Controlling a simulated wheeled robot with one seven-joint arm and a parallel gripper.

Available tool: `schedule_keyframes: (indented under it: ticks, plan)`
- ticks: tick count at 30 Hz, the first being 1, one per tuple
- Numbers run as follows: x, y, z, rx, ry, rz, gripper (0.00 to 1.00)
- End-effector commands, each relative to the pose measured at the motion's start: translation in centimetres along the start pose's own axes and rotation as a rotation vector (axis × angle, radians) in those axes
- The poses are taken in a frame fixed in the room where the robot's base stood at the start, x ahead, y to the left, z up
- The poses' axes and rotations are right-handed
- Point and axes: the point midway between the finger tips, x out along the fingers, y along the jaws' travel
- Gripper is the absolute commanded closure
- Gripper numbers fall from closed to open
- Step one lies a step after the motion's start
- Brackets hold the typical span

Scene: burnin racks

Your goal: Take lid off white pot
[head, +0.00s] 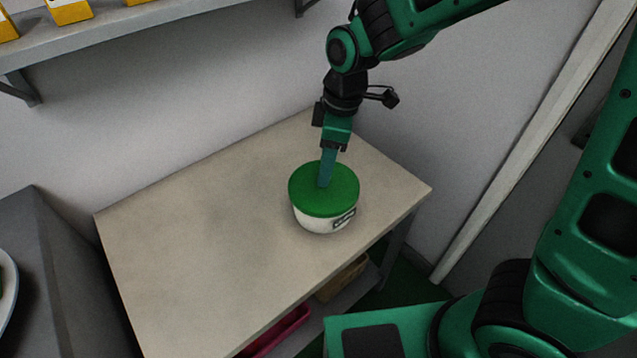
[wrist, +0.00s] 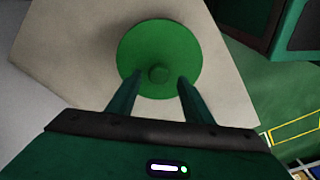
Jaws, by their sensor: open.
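The white pot (head: 322,221) stands upright on the table, with a dark label on its side. Its round green lid (head: 308,190) sits on top of it. In the wrist view the lid (wrist: 160,40) has a small round knob (wrist: 158,73) near its middle. My gripper (head: 325,185) points down over the lid in the head view. In the wrist view my gripper (wrist: 158,78) is open, with one finger on each side of the knob and a gap to it on both sides. The pot's body is hidden under the lid in the wrist view.
The beige table (head: 210,240) is otherwise bare, with free room left of the pot. A wall shelf (head: 150,38) holds yellow boxes above. A lower shelf under the table holds a red tray (head: 280,332) and a tan box (head: 342,279). A grey counter (head: 40,250) stands at left.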

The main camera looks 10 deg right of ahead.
Motion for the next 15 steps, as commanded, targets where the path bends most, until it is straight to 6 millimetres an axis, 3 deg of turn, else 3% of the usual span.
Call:
schedule_keyframes:
  ticks: [6, 15]
  plan:
    - [3.0, 0.2, 0.1, -0.001, -0.002, -0.002, 0.54]
    - [3.6, 0.2, 0.1, 0.001, 0.000, 0.000, 0.54]
